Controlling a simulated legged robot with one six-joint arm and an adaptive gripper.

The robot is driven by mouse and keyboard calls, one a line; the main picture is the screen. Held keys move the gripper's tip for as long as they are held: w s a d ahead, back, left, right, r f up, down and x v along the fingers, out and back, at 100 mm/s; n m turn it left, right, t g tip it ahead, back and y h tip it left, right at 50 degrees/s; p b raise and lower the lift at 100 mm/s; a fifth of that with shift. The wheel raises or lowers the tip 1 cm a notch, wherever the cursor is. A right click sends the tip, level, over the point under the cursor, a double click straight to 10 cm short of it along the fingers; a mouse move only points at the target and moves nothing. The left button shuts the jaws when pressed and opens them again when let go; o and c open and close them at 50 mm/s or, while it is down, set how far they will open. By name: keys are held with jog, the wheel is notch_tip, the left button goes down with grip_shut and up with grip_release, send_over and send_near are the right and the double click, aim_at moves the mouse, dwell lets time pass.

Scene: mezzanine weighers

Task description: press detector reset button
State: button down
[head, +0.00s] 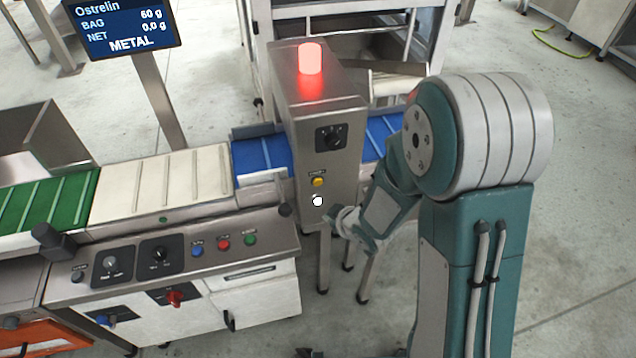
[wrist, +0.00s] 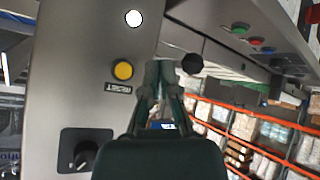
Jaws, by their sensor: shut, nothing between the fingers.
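The metal detector (head: 320,110) is an upright steel housing with a lit red lamp (head: 310,58) on top. Its yellow reset button (head: 318,182) is on the front face, below a black rotary knob (head: 331,138). The wrist view shows the yellow button (wrist: 122,70) beside an upside-down RESET label (wrist: 118,87). My gripper (head: 338,215) is shut and empty, low and to the right of the button. In the wrist view my gripper's fingertips (wrist: 165,68) lie right of the button, apart from it in the picture; their depth to the face is unclear.
A bright white round spot (head: 318,201) is just below the yellow button. A control panel (head: 175,262) with blue, red and green buttons stands left. A blue belt (head: 262,155) passes through the detector. A display (head: 125,25) reads METAL.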

aim_at(316, 186)
jog(key=shift+w+a, duration=0.35)
jog(key=shift+w, duration=1)
jog(key=shift+w+a, duration=0.4)
jog(key=shift+w, duration=0.9)
jog(key=shift+w+a, duration=0.35)
jog(key=shift+w, duration=1)
jog(key=shift+w, duration=0.1)
jog(key=shift+w, duration=0.25)
jog(key=shift+w+a, duration=0.2)
jog(key=shift+w, duration=0.2)
jog(key=shift+r, duration=0.1)
jog(key=shift+s+d, duration=0.25)
jog(key=shift+s, duration=0.55)
jog(key=shift+s+d, duration=0.25)
jog(key=shift+s, duration=0.55)
jog(key=shift+s+d, duration=0.2)
jog(key=shift+s, duration=0.6)
jog(key=shift+s+d, duration=0.25)
jog(key=shift+s, duration=0.55)
